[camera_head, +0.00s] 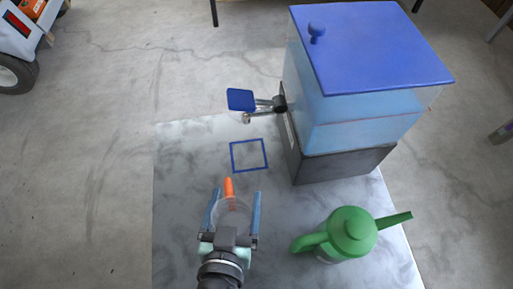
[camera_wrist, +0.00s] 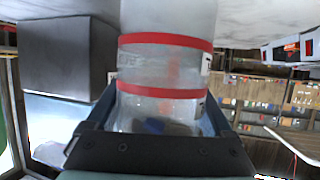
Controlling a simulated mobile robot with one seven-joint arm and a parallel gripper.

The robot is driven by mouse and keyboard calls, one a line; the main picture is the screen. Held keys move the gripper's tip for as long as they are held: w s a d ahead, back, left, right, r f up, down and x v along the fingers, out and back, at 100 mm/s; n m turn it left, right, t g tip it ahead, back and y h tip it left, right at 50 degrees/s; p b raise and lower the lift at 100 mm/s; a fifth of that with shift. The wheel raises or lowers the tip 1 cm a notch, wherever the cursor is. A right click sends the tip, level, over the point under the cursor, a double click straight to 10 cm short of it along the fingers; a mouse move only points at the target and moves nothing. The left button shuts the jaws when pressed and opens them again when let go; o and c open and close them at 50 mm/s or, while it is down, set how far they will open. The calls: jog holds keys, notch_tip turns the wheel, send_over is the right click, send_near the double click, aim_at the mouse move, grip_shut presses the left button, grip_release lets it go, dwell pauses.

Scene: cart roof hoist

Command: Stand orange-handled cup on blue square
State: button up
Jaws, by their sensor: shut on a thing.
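The clear cup (camera_head: 233,212) with an orange handle (camera_head: 228,188) is between the two blue fingers of my gripper (camera_head: 235,197), which is shut on it. The handle points away from my gripper, toward the blue square. In the wrist view the cup (camera_wrist: 165,68) shows two red bands and fills the space between the fingers. The blue square (camera_head: 250,170) is a thin outline on the marbled table top, just beyond the cup and slightly to its right. It is empty and fully visible. I cannot tell how high the cup is above the table.
A water dispenser (camera_head: 355,125) with a blue lid stands right of the square. Its tap and blue paddle (camera_head: 241,99) stick out left, beyond the square. A green watering can (camera_head: 350,235) stands right of my gripper. The table (camera_head: 180,200) is clear on the left.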

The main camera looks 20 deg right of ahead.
jog(key=shift+w+d+f, duration=0.2)
jog(key=shift+d+f, duration=0.1)
jog(key=shift+f, duration=0.15)
jog(key=shift+w+d, duration=0.25)
jog(key=w+d+p, duration=0.1)
jog(key=w+d, duration=0.1)
jog(key=w, duration=0.2)
jog(key=w+d+p, duration=0.1)
jog(key=w+d, duration=0.2)
jog(key=w, duration=0.1)
jog(key=w+d+p, duration=0.1)
jog(key=w+d, duration=0.1)
jog(key=w, duration=0.2)
jog(key=shift+w+d+r, duration=0.1)
jog(key=shift+w+d, duration=0.05)
jog(key=shift+w+d+p, duration=0.2)
jog(key=shift+w+d, duration=0.1)
jog(key=shift+w, duration=0.2)
jog(key=shift+w+d+p, duration=0.15)
jog(key=shift+w+d, duration=0.15)
jog(key=shift+w, duration=0.2)
jog(key=shift+w+d+f, duration=0.15)
jog(key=shift+f, duration=0.25)
jog(key=shift+w+d+f, duration=0.1)
jog(key=shift+w+f, duration=0.05)
jog(key=shift+f, duration=0.2)
jog(key=shift+f, duration=0.1)
